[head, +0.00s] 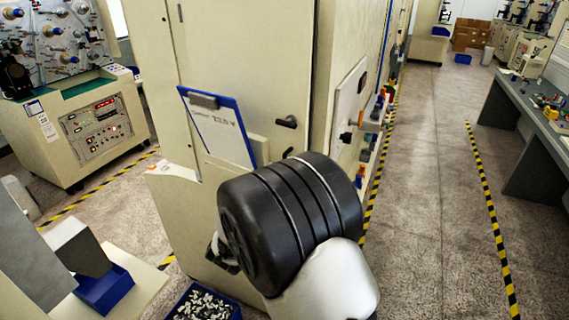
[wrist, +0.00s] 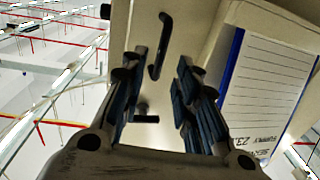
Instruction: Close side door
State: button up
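The cream side door (head: 250,60) fills the near face of the tall machine cabinet in the head view. I cannot tell whether it is ajar. A black handle (head: 287,122) sits near its right edge. In the wrist view, a cream panel (wrist: 185,30) carries a long black handle (wrist: 162,47) and a smaller black fitting (wrist: 146,112). My gripper (wrist: 158,95) is open, with its fingers apart on either side of the fittings and nothing visibly held. I cannot tell whether it touches the panel. In the head view my black and white arm hides the lower cabinet, and my fingers cannot be made out.
A blue clipboard (head: 218,128) hangs left of the handle; it also shows in the wrist view (wrist: 265,90). A blue bin of small parts (head: 203,303) stands low in front. A control console (head: 92,130) is at left. The aisle (head: 420,160) on the right is clear.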

jog(key=x, duration=0.6)
jog(key=shift+w, duration=0.2)
grip_shut()
dwell(0.5)
